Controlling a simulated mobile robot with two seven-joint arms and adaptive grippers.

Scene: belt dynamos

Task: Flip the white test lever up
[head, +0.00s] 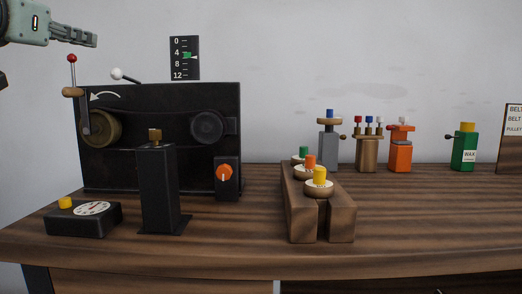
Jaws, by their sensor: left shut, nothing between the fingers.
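The white test lever shows as a white ball (117,74) on a short dark rod. The rod slants up and left from the top edge of the black machine panel (160,165), far from upright. My left gripper (94,40) comes in from the upper left with its fingers shut and empty. In the picture it is above and left of the white ball and apart from it. My right gripper is not in view.
A red-knobbed crank (72,75) stands at the panel's left, below my left gripper. A scale plate (185,58) is behind the panel. Space above the panel is mostly clear.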

